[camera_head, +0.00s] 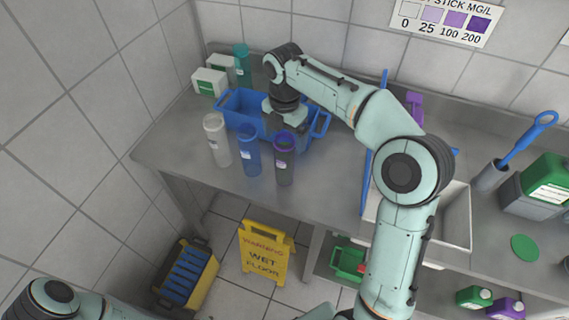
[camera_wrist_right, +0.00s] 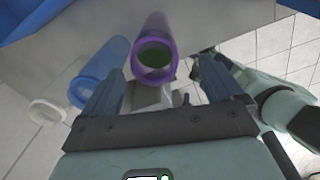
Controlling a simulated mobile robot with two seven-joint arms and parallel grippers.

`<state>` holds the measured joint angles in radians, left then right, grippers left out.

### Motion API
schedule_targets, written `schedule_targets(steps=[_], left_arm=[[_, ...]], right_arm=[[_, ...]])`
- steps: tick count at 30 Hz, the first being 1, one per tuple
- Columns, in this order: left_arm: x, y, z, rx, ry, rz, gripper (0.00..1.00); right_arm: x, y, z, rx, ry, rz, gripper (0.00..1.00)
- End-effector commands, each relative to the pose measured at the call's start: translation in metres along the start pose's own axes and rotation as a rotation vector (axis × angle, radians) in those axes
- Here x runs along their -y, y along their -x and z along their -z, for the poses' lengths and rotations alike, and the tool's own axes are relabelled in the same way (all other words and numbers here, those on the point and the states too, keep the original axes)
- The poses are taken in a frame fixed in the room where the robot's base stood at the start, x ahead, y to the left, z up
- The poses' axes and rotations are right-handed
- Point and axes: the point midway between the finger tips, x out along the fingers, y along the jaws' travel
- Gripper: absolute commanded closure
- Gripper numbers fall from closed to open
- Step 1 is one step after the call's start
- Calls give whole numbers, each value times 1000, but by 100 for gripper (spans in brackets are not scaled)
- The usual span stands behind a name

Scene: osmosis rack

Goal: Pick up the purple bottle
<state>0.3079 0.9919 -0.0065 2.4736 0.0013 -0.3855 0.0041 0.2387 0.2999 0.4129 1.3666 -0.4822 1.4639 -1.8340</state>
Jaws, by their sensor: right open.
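The purple bottle (camera_head: 284,170) stands upright at the front edge of the steel counter, a dark tube with a purple rim. It is the rightmost of three similar bottles. My right gripper (camera_head: 283,116) is just behind and above its rim, over the blue basket. In the right wrist view, the purple bottle (camera_wrist_right: 156,38) shows its open mouth between the two fingers of my right gripper (camera_wrist_right: 165,85), which are apart and hold nothing. I cannot tell whether either finger touches it. My left gripper is out of view; only part of my left arm shows.
A blue bottle (camera_head: 250,161) and a white bottle (camera_head: 217,141) stand close left of the purple one. The blue basket (camera_head: 236,105) is behind them. White boxes (camera_head: 209,81) and a teal bottle (camera_head: 242,66) stand farther back. A yellow wet-floor sign (camera_head: 264,252) is below.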

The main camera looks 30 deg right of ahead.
Motion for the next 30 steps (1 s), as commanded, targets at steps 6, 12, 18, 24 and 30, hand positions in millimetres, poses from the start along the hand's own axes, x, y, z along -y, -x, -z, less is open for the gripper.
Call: schedule_targets(steps=[6, 12, 18, 24, 30], left_arm=[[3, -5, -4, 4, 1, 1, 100], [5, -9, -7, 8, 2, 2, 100], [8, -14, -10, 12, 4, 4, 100], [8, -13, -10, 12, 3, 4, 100], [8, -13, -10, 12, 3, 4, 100]], right_arm=[[0, -19, 0, -1, -1, 1, 7], [-2, -45, -3, -1, -2, 2, 7], [-2, -68, -3, -1, -2, 0, 7], [-3, -69, -4, 0, -2, -3, 7], [-3, -69, -4, 0, -2, -3, 52]])
